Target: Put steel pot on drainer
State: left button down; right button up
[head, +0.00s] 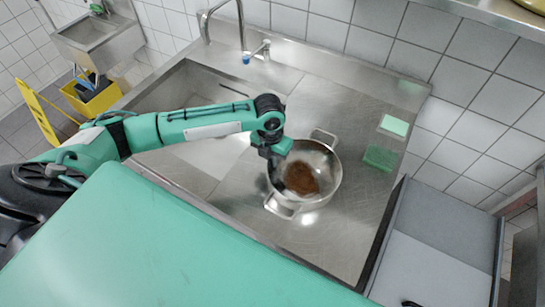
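A steel pot (327,187) with two loop handles and a brown patch on its inside bottom is on the flat steel surface (335,240) right of the sink basin. This surface looks like the drainer. I cannot tell whether the pot rests fully on it. My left gripper (275,178) points down at the pot's left rim. Its dark fingers overlap the rim, and I cannot see whether they are closed on it. My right gripper cannot be made out.
The sink basin (190,88) lies left, with a tap (241,25) behind. A green sponge (380,158) and a pale green block (394,125) lie right of the pot. A grey-white counter (435,235) adjoins at right. Bare steel lies in front of the pot.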

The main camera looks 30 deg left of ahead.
pick_arm(q)
jog(key=shift+f, duration=0.15)
pick_arm(e)
jog(key=shift+a, duration=0.25)
jog(key=shift+a, duration=0.1)
pick_arm(q)
jog(key=c, duration=1.7)
grip_release()
jog(key=shift+f, duration=0.15)
